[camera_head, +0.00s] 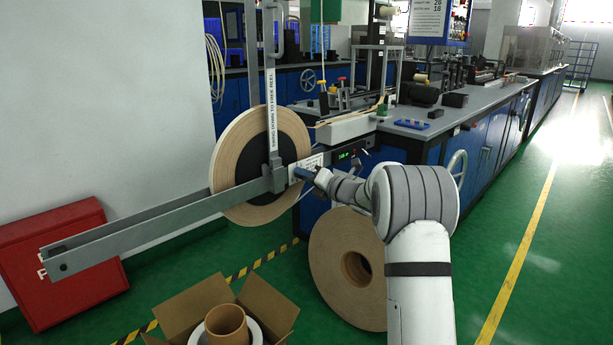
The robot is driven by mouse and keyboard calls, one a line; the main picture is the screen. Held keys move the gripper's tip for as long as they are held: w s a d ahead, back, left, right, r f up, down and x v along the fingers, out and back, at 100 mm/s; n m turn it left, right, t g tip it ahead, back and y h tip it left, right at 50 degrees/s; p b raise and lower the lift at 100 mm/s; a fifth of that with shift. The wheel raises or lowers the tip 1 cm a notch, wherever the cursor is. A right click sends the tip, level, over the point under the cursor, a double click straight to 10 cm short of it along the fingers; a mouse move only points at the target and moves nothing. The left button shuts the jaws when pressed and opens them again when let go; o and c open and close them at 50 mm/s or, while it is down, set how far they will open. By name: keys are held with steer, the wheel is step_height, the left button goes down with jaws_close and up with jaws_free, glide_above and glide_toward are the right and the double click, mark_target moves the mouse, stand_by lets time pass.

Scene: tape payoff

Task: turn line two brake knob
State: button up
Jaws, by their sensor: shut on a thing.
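My gripper (304,173) reaches in from the right to the grey payoff beam, just right of the reel. It is shut at the beam's face, beside a white label plate (306,166). The brake knob is hidden at the jaws, and its turn angle cannot be seen. The line's tape reel (237,160), tan with a dark centre, hangs upright on the grey beam (150,222). A grey upright bar (271,110) with a printed strip crosses in front of the reel. A small green-lit display (344,155) sits on the beam right of the gripper.
A large tan reel (330,262) leans below my arm. An open cardboard box (188,306) with a brown core stands in front. A red box (68,268) is at left. Grey-topped blue benches (455,115) run behind; green floor (560,250) is clear at right.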

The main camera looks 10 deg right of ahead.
steer(key=m+p, duration=1.5)
steer(key=m, duration=1.1)
steer(key=shift+d+t+p, duration=0.1)
steer(key=shift+t+p, duration=0.2)
steer(key=shift+p, duration=0.1)
steer(key=shift+m, duration=0.4)
steer(key=o, duration=1)
steer(key=v, duration=0.7)
steer(key=shift+s+d+p, duration=0.15)
steer(key=shift+s+p, duration=0.2)
steer(key=shift+s, duration=0.05)
